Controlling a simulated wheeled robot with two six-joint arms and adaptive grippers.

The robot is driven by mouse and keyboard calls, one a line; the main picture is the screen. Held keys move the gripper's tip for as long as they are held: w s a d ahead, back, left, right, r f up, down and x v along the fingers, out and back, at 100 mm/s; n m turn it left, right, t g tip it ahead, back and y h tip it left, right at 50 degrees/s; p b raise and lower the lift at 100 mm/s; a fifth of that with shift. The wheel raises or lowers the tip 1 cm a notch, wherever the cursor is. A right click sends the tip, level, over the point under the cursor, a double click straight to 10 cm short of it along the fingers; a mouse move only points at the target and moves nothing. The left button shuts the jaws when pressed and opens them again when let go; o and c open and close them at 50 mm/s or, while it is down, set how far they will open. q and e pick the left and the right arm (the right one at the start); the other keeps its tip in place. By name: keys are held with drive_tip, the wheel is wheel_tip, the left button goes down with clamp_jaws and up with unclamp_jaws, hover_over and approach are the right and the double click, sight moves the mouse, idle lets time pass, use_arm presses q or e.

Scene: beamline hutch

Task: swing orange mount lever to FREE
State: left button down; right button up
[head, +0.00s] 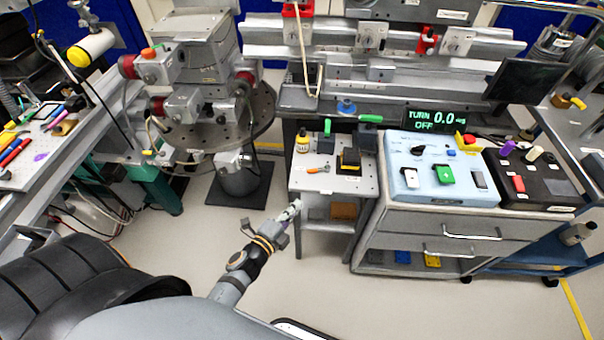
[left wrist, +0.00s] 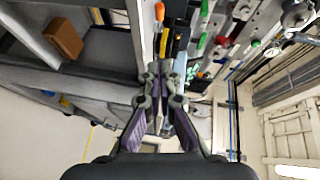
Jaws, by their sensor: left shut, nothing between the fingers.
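A small orange-handled piece (head: 318,169) lies on top of the small grey cart (head: 333,185); I cannot tell if it is the lever. An orange knob (head: 148,53) sits on a grey mount at the round stage on the left. No FREE marking is readable. My left gripper (head: 292,210) is in front of the cart's left front corner, touching nothing visible. In the left wrist view its fingers (left wrist: 161,72) are together and empty, with an orange tip (left wrist: 159,11) beyond them. My right gripper is not in view.
The cart also bears a yellow bottle (head: 302,142), a green-handled tool (head: 327,128) and a black and yellow block (head: 350,158). A light blue control box (head: 440,185) stands on a drawer cabinet to the right.

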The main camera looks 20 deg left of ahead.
use_arm(q)
drive_tip(key=w, duration=0.3)
drive_tip(key=p, duration=0.1)
approach(316, 172)
drive_tip(key=w+d, duration=0.2)
drive_tip(key=d, duration=0.1)
drive_tip(key=shift+w+d, duration=0.25)
drive_tip(key=shift+w, duration=0.1)
drive_tip(key=shift+w+a+f+b, duration=0.15)
drive_tip(key=shift+w+a+f, duration=0.05)
drive_tip(key=shift+w+a, duration=0.4)
drive_tip(key=shift+w+a+f+b, duration=0.2)
drive_tip(key=shift+w+a, duration=0.25)
drive_tip(key=shift+w, duration=0.2)
drive_tip(key=shift+w+a, duration=0.1)
drive_tip(key=shift+w, duration=0.1)
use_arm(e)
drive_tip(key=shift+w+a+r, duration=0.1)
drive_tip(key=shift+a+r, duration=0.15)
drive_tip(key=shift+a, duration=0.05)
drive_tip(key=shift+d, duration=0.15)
